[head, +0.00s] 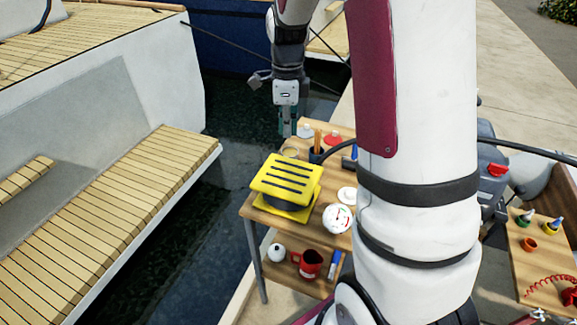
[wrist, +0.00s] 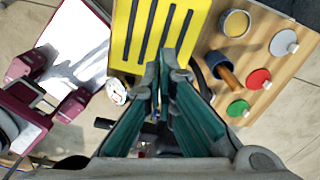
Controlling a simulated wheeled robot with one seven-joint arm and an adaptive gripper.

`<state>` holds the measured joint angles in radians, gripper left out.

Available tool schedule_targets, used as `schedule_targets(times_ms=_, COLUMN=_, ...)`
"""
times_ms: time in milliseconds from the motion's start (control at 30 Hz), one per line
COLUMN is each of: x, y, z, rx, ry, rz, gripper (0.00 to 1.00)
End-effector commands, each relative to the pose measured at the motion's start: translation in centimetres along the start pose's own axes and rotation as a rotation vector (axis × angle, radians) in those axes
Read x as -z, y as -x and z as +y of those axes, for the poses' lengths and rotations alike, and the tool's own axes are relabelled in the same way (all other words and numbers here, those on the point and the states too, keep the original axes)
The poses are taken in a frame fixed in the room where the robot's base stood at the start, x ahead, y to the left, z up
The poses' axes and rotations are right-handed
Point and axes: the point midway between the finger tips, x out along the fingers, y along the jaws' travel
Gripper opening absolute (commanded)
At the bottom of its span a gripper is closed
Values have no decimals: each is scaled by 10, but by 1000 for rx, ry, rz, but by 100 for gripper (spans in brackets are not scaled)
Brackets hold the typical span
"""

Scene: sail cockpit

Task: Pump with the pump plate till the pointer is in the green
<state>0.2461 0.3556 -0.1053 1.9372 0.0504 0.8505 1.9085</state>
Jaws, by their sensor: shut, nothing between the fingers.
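The yellow pump plate (head: 287,177) with black grip strips tops a foot pump with a dark body and a yellow base, on a small wooden table. The plate looks raised above its base. It also fills the top middle of the wrist view (wrist: 158,35). The white round gauge (head: 338,219) stands beside the pump; it shows in the wrist view too (wrist: 116,91). Its pointer is too small to read. My gripper (head: 287,132) points down behind the pump in the head view, above and apart from the plate. Its fingers (wrist: 166,62) are shut and empty.
A red mug (head: 307,263) and a white ball-like item (head: 277,252) are on the lower shelf. A boat bench (head: 130,205) lies left.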

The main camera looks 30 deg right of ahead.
Motion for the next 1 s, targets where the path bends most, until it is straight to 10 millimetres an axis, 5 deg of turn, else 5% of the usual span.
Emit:
schedule_targets(times_ms=300, x=3, y=9, z=-1, rx=1, ry=-244, rz=1, gripper=0)
schedule_targets(times_ms=733, x=3, y=9, z=0, rx=0, ry=-270, rz=1, gripper=0)
schedule_targets(times_ms=1000, x=4, y=-16, z=1, rx=-4, ry=-269, rz=4, gripper=0)
